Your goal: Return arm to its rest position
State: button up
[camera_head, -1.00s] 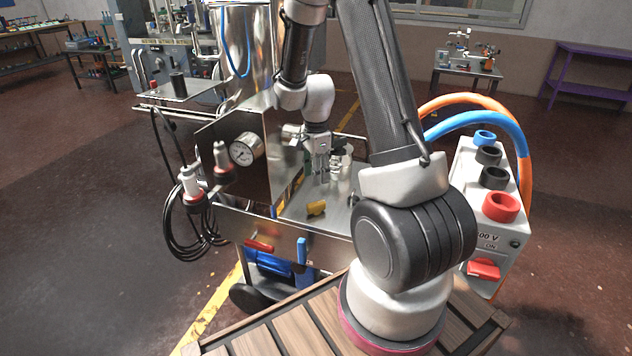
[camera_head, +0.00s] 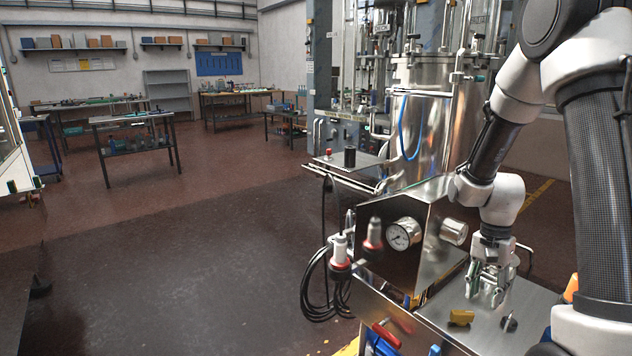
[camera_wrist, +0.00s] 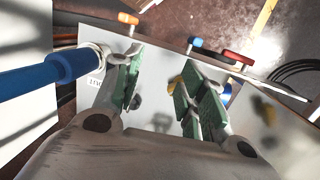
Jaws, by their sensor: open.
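My gripper (camera_head: 490,284) hangs from my arm at the right of the head view, pointing down over the steel top (camera_head: 540,310) of the machine. Its jaws are apart with nothing between them. In the wrist view my gripper (camera_wrist: 158,100) shows two green-padded fingers spread over the grey metal surface. A small yellow block-like part (camera_head: 461,317) sits on the steel top, below and left of the fingers. It shows partly behind the right finger in the wrist view (camera_wrist: 175,84). A small dark knob (camera_head: 509,323) stands to its right.
A pressure gauge (camera_head: 403,233) and a steel housing stand left of my gripper, with a tall steel tank (camera_head: 430,140) behind. Black cables (camera_head: 322,290) hang at the machine's left side. A blue hose (camera_wrist: 50,72) crosses the wrist view's left. The floor at left is open.

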jog(key=s+a+r+n+t, duration=0.2)
jog(key=s+r+n, duration=0.3)
jog(key=s+r, duration=0.3)
jog(key=s+a+r+n+t, duration=0.2)
jog(key=s+r, duration=0.6)
jog(key=r, duration=0.8)
jog(key=n+t, duration=0.2)
jog(key=n, duration=0.1)
jog(key=shift+s+t, duration=0.2)
jog(key=shift+t, duration=0.1)
